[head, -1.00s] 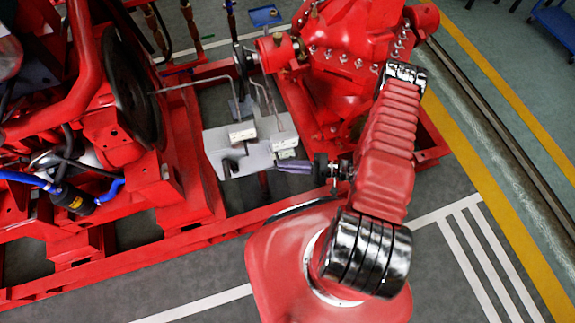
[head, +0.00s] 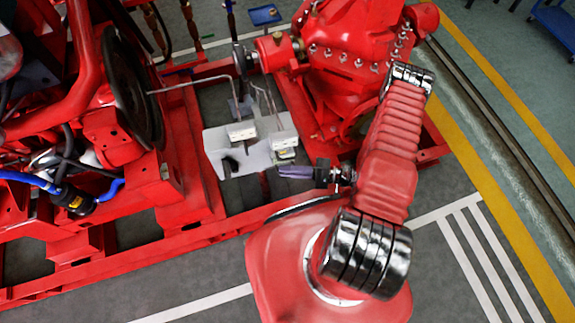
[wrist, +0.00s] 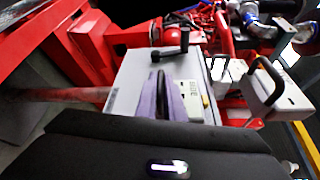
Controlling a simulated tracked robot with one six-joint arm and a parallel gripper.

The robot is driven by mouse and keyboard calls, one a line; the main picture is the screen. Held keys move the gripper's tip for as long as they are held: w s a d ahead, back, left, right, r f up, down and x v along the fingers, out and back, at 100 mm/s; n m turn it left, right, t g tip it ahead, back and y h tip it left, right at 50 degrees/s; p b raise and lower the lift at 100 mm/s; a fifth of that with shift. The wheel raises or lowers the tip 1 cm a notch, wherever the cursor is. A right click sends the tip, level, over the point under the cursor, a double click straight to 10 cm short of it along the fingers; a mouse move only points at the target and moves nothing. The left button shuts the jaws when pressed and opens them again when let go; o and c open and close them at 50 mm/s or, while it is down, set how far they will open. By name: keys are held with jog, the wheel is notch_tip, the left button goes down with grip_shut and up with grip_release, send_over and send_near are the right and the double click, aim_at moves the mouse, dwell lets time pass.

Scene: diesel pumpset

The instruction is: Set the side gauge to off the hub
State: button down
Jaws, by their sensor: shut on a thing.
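A pale grey plate (head: 215,150) lies between the engine and the red pump housing. Two white gauge blocks with bent rods sit at it, a left one (head: 241,131) and a right one (head: 283,142). I take the right one as the side gauge. The left block's rod reaches left to the dark flywheel; the right one's rod rises toward the coupling. My gripper (head: 290,172) is at the plate's right edge, just below the right block. In the wrist view its purple fingers (wrist: 169,90) are closed beside a white labelled face (wrist: 190,98). The grip contact is hidden.
The dark flywheel (head: 130,88) and the red engine frame stand left. The red pump housing (head: 350,50) is close above my arm. A red skid rail (head: 150,245) runs below the plate. Open floor lies at the lower right.

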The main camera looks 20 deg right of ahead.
jog(key=shift+s+a+f, duration=0.15)
jog(key=shift+s, duration=1.15)
jog(key=c, duration=1.9)
grip_release()
jog(key=v, duration=1.4)
jog(key=shift+w+m, duration=0.15)
jog(key=shift+m, duration=0.15)
